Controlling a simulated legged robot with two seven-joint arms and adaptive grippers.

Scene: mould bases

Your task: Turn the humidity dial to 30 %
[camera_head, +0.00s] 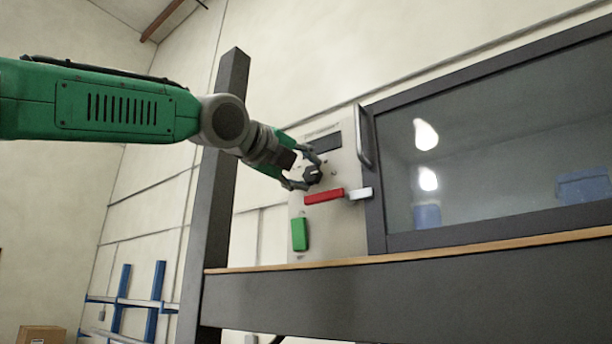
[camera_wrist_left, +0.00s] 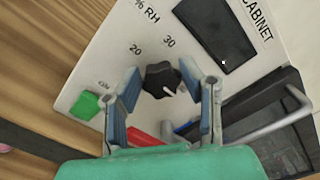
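The humidity dial is a black lobed knob (camera_wrist_left: 161,79) on the pale control panel (camera_head: 343,233); it also shows in the head view (camera_head: 313,176). In the left wrist view the labels "20", "30" and "% RH" are printed beside it, and a small white mark shows at the knob's lower right, away from the "30". My left gripper (camera_wrist_left: 160,76) has one finger on each side of the knob. The fingers stand apart with narrow gaps to the knob, so it looks open; contact is hard to tell. It also shows in the head view (camera_head: 304,170). My right gripper is out of view.
A dark display (camera_head: 325,143) is above the dial. A red bar (camera_head: 323,195), a pale switch (camera_head: 360,193) and a green button (camera_head: 299,234) sit below it. A door handle (camera_head: 363,137) and the glass door (camera_head: 490,150) are to the right. A dark post (camera_head: 217,190) stands left.

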